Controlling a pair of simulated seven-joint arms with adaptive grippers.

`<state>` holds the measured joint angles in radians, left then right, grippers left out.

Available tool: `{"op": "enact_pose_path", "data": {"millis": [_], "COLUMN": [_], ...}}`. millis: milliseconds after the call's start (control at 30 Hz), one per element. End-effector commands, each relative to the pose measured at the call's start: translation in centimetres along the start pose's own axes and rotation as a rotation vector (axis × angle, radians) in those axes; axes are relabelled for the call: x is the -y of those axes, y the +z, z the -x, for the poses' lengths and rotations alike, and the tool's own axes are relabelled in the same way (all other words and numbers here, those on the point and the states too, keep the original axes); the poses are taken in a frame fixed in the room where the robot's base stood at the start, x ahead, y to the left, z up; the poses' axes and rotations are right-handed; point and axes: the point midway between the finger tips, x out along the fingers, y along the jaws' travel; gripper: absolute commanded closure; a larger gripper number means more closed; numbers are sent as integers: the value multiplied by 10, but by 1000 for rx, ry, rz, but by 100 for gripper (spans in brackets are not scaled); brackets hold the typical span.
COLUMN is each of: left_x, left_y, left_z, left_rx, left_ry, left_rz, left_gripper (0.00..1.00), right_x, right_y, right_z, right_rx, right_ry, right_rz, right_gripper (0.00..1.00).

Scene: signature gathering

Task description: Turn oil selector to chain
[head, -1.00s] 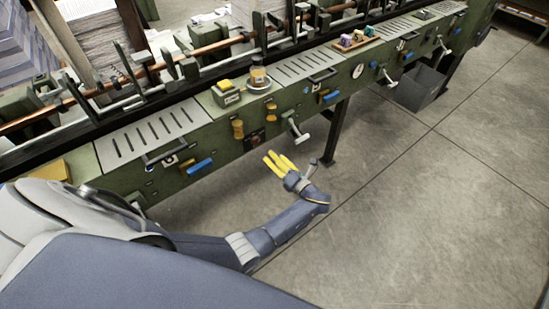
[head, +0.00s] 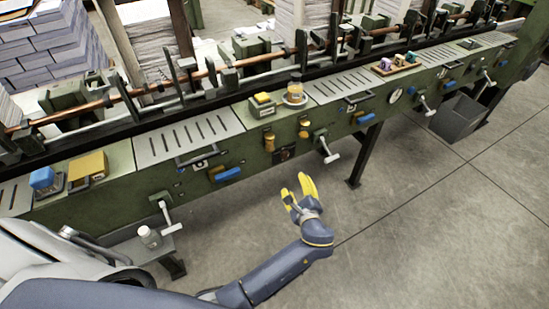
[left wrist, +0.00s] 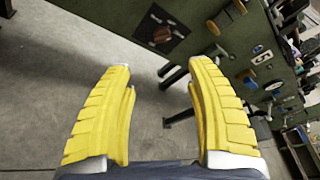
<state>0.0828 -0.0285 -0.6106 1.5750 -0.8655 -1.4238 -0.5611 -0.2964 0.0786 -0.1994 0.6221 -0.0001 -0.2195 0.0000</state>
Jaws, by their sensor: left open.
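The green machine front carries a dark diamond-shaped plate with a brown-red knob (head: 284,153), which looks like the oil selector; its labels are too small to read. The knob also shows in the left wrist view (left wrist: 162,34), at the top, beyond the fingertips. My left gripper (head: 296,187) has yellow fingers, spread apart and empty. It is in front of and below the knob, apart from it. In the left wrist view the left gripper (left wrist: 160,75) has only floor and machine between its fingers. My right gripper is in neither view.
Orange knobs (head: 304,128) sit just above the plate. A lever with a light handle (head: 328,150) sticks out to its right, and a blue handle (head: 227,174) to its left. A dark leg (head: 361,158) and grey bin (head: 458,118) stand farther right. Floor in front is clear.

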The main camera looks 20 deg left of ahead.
Motion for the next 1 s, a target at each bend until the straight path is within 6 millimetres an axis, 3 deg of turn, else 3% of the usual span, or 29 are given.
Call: {"op": "enact_pose_path", "data": {"millis": [133, 367, 1000], "left_x": [4, 4, 6], "left_y": [-4, -4, -6], "left_z": [0, -9, -118], "left_rx": [-22, -24, -22], "left_ry": [-10, -12, -12], "left_rz": [132, 186, 181], "left_gripper": [44, 44, 44], "right_x": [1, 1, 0], "right_y": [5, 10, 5], "right_z": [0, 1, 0], "right_rx": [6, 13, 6], "right_ry": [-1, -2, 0], "right_rz": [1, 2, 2], "right_gripper": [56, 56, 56]}}
